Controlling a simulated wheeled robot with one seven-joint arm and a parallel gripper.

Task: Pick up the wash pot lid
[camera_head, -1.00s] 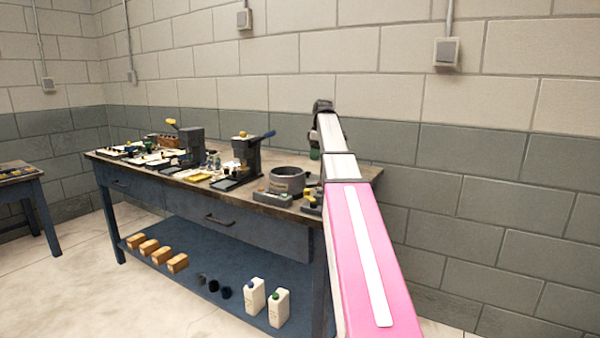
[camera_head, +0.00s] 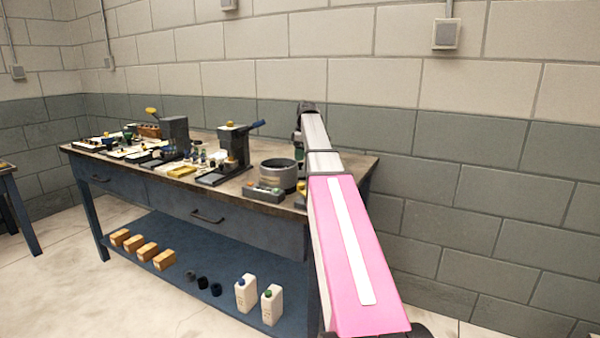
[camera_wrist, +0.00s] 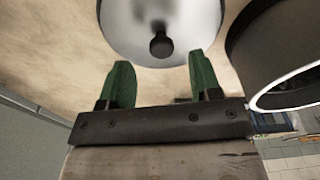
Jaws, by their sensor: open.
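The wash pot lid (camera_wrist: 185,22) is a pale, shiny round lid with a black knob, at the top of the wrist view and cut off by its edge. My gripper (camera_wrist: 160,61) is open, its two green fingers apart and pointing towards the lid, with the knob appearing between and just beyond the fingertips. Nothing is between the fingers. The grey round pot (camera_head: 278,174) stands on the workbench near its right end; a dark round vessel with a white rim (camera_wrist: 284,92) is at the right of the wrist view. My arm hides the lid in the head view.
The workbench (camera_head: 285,206) carries two dark upright presses (camera_head: 235,150) (camera_head: 174,137) and many small items left of the pot. A small control box (camera_head: 263,191) sits before the pot. The block wall (camera_head: 450,170) is close behind and to the right.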

